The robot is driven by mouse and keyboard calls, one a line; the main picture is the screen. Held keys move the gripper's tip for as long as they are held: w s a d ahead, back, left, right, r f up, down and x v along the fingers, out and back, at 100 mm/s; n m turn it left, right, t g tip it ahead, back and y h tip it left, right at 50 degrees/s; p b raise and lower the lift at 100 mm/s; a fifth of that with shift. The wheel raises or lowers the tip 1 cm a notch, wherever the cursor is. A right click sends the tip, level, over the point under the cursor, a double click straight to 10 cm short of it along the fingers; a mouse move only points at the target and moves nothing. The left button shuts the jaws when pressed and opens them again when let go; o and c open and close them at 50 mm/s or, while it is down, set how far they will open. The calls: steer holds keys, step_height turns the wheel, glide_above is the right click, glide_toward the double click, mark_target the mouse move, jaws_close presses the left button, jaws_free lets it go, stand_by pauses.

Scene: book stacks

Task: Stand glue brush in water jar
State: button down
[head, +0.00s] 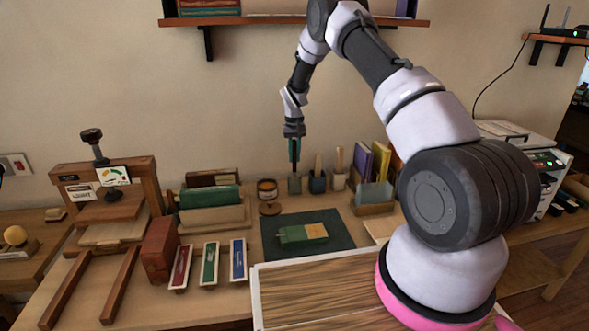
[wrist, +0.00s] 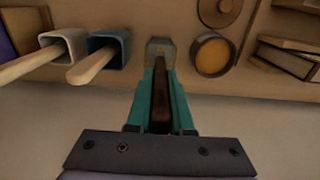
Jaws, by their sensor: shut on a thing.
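My gripper (head: 294,161) points straight down over the back of the bench, its teal fingers shut on the glue brush. The brush's brown handle (wrist: 161,112) shows between the fingers in the wrist view. The water jar, a small grey, clear-looking pot (head: 294,185), stands right below the fingertips; it also shows just beyond them in the wrist view (wrist: 160,45). The brush's lower end is hidden by the fingers, so I cannot tell whether it is inside the jar or above it.
A blue pot (head: 317,185) and a white pot (head: 339,182), each with a pale-handled tool, stand close on the right. An amber glue jar (head: 267,190) stands close on the left. A green book (head: 303,233) lies on a dark mat (head: 270,252) in front.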

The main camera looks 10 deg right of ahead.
mark_target(294, 140)
steer(key=shift+f, duration=2.1)
steer(key=c, duration=0.8)
jaws_free()
step_height(294, 140, up, 12)
steer(key=shift+r, duration=0.1)
